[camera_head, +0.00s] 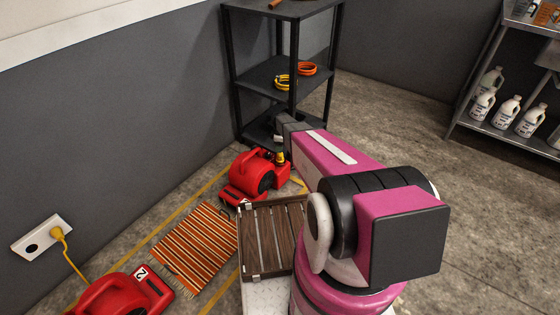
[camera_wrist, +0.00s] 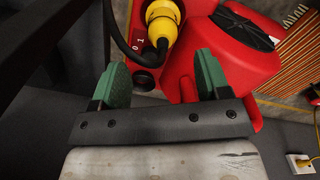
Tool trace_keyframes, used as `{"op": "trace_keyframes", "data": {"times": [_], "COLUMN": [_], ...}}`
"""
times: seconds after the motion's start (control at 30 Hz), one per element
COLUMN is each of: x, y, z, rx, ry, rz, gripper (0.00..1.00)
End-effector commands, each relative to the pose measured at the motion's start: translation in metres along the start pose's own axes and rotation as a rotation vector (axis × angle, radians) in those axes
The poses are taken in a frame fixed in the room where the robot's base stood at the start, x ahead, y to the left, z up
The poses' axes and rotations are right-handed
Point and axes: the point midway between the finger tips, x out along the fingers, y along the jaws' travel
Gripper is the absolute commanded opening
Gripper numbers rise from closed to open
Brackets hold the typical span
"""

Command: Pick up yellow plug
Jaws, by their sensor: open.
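A yellow plug (camera_wrist: 163,22) with a black cord end shows at the top of the wrist view, at the red blower.
The red blower (camera_head: 252,172) stands by the wall, below a black shelf (camera_head: 265,75) with coiled cords. A striped rug (camera_head: 194,248), another red blower (camera_head: 120,297) and a slatted wooden rack (camera_head: 262,240) are nearby. Bottles stand on a metal shelf (camera_head: 500,122) at right.

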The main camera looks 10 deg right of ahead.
Motion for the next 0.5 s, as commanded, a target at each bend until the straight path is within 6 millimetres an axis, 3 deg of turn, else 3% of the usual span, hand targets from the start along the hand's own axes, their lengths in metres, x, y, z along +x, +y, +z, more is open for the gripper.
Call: {"op": "trace_keyframes", "data": {"times": [0.2,0.5], "x": [0.032,0.054], "y": [0.001,-0.002], "z": [0.0,0.0], "rx": [0.001,0.002], "ry": [0.0,0.0], "rz": [-0.001,-0.001], "gripper": [0.7,0.7]}}
